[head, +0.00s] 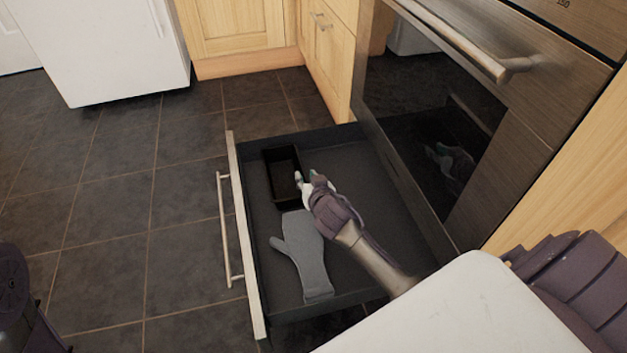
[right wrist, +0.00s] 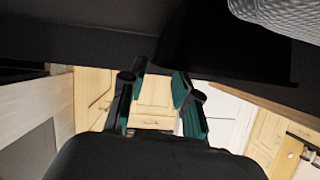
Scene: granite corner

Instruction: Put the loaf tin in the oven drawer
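The black loaf tin (head: 268,166) sits upright and empty inside the pulled-out oven drawer (head: 375,185), near its front panel and far end. My right gripper (head: 305,177) is at the tin's right side, close to its rim; I cannot tell whether it touches. In the right wrist view its fingers (right wrist: 155,100) stand apart with nothing between them. A dark shape above them there looks like the tin (right wrist: 225,45). My left gripper is not in view.
A grey oven mitt (head: 304,255) lies in the drawer, nearer me than the tin. The oven door (head: 430,110) is shut above the drawer. Wooden cabinets (head: 235,25) and a white appliance (head: 100,45) stand beyond.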

